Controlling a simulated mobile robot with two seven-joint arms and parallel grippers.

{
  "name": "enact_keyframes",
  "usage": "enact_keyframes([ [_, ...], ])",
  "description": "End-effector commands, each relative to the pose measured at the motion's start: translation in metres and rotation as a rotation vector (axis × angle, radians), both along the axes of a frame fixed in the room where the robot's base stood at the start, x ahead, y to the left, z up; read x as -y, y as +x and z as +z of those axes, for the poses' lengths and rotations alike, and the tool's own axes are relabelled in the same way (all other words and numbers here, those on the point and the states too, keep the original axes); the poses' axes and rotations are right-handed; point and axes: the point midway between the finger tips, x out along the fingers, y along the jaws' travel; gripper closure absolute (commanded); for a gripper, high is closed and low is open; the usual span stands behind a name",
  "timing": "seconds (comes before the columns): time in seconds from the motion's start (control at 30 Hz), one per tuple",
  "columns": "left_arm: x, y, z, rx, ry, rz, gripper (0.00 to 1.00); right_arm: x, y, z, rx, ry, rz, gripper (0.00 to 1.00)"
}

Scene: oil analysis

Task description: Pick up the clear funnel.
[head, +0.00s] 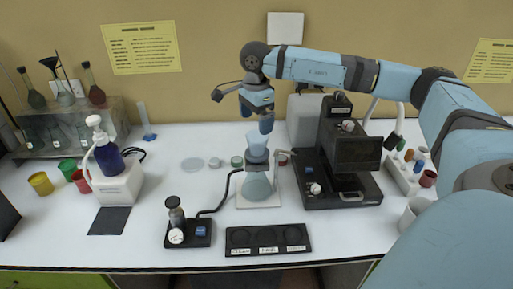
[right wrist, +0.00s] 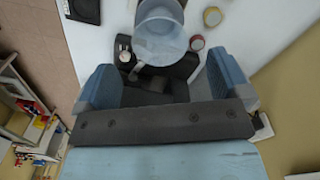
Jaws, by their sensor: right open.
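The clear funnel (head: 257,142) is a pale, translucent blue cone. It stands upright in the dark collar on top of a glass flask (head: 257,186), near the middle of the bench. My right gripper (head: 256,116) is directly above the funnel in the head view, pointing down, with its fingers apart and nothing between them. In the right wrist view the funnel (right wrist: 160,36) shows as a wide round rim beyond the two spread blue fingers (right wrist: 164,82). Whether a finger touches the rim cannot be told. My left gripper is out of view.
A black instrument (head: 350,150) stands close to the right of the flask. A small black pump unit (head: 188,232) with a hose is front left, and a black holder (head: 267,241) lies in front. A white pump-bottle stand (head: 117,185) is farther left. Bench is clear between them.

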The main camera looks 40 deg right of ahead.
Motion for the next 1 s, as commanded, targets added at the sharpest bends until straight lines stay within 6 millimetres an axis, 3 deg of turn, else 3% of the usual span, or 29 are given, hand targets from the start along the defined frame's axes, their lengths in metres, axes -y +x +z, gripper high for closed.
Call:
enact_keyframes([
  [0.27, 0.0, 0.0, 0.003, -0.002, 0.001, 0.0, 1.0, 0.001, -0.001, -0.022, 0.0, 0.0, -0.001, 0.05],
  [0.53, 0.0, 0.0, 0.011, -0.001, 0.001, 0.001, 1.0, 0.004, -0.003, -0.06, -0.001, 0.0, -0.001, 0.05],
  [0.83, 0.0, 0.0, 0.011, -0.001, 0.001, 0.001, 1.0, 0.004, -0.002, -0.067, 0.001, 0.002, -0.001, 0.05],
  [0.87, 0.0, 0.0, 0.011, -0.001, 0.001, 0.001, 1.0, 0.004, -0.002, -0.067, 0.001, 0.002, -0.001, 0.08],
  [1.0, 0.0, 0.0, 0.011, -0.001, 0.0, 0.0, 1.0, 0.004, -0.002, -0.067, 0.001, 0.002, -0.001, 0.4],
])
